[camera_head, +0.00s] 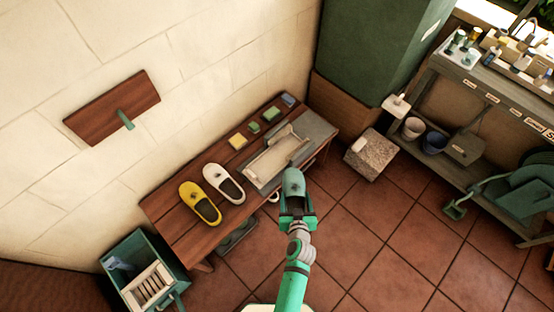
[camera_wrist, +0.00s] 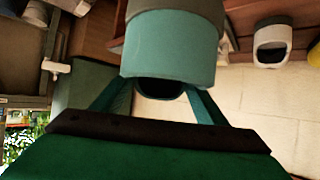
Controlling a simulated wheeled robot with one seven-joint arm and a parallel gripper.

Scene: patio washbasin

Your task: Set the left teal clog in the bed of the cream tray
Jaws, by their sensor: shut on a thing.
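My gripper (camera_head: 296,204) is shut on a teal clog (camera_head: 293,182) and holds it up near the front right of the wooden bench. In the wrist view the clog (camera_wrist: 170,50) fills the space between the fingers, with its dark opening partly showing. The cream tray (camera_head: 268,163) lies on the right part of the bench, just beyond and left of the held clog in the head view. Its bed looks pale and mostly bare. I cannot tell how high the clog is above the bench.
A white clog (camera_head: 224,184) and a yellow clog (camera_head: 200,203) stand on the bench left of the tray. Several small sponge-like blocks, including a yellow one (camera_head: 237,141), lie behind it. A teal crate (camera_head: 143,272) stands at lower left; a speckled block (camera_head: 373,155) is at right.

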